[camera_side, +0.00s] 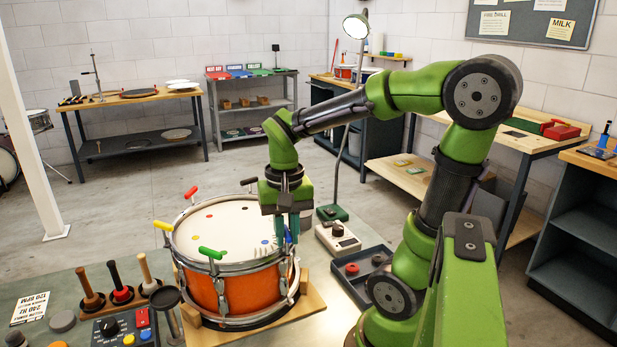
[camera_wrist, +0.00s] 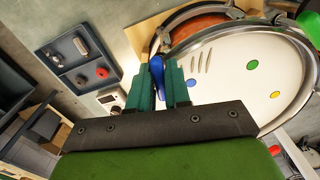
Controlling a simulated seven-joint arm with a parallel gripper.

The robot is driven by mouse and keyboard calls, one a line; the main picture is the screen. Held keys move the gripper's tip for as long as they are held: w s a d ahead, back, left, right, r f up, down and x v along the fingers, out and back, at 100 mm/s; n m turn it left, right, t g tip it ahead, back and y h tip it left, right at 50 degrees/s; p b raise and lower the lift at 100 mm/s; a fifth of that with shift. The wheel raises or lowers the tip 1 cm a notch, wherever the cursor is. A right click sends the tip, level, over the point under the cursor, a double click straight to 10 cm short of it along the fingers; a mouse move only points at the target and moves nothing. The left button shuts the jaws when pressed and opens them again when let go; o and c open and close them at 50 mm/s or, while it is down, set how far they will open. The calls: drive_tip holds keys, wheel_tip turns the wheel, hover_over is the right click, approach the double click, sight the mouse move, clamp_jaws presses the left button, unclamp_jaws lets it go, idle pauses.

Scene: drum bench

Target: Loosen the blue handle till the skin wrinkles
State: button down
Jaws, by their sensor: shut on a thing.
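The orange drum (camera_side: 205,291) sits on a wooden base on the bench, its pale skin (camera_side: 222,232) facing up with coloured dots. My gripper (camera_side: 286,229) points down at the drum's right rim. Its teal fingers are shut on the blue handle (camera_wrist: 157,70), which shows between them in the wrist view. In the side view the fingers hide most of the handle. Several short dark creases (camera_wrist: 201,62) mark the skin near the blue handle in the wrist view. Red (camera_side: 190,191), yellow (camera_side: 163,227) and green (camera_side: 210,253) handles stand around the rim.
A dark tray (camera_side: 375,262) with a red knob and a pale box with a dial (camera_side: 338,238) lie right of the drum. Mallets (camera_side: 118,281) and a control panel (camera_side: 124,329) stand at the front left. A lamp (camera_side: 356,26) rises behind the drum.

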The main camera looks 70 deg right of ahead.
drive_tip(key=c, duration=1.2)
unclamp_jaws()
drive_tip(key=shift+o, duration=0.2)
wheel_tip(320, 180, up, 17)
drive_tip(key=n+t, duration=0.3)
drive_tip(key=n, duration=0.1)
hover_over(286, 229)
drive_tip(key=w+a, duration=0.2)
drive_tip(key=w, duration=0.1)
wheel_tip(286, 229, down, 6)
drive_tip(key=s+a+f+n+t+y, duration=0.2)
drive_tip(key=a+f+n+t, duration=0.1)
drive_tip(key=a, duration=0.5)
wheel_tip(286, 229, down, 2)
drive_tip(key=shift+a+f+t, duration=0.2)
drive_tip(key=shift+t, duration=0.4)
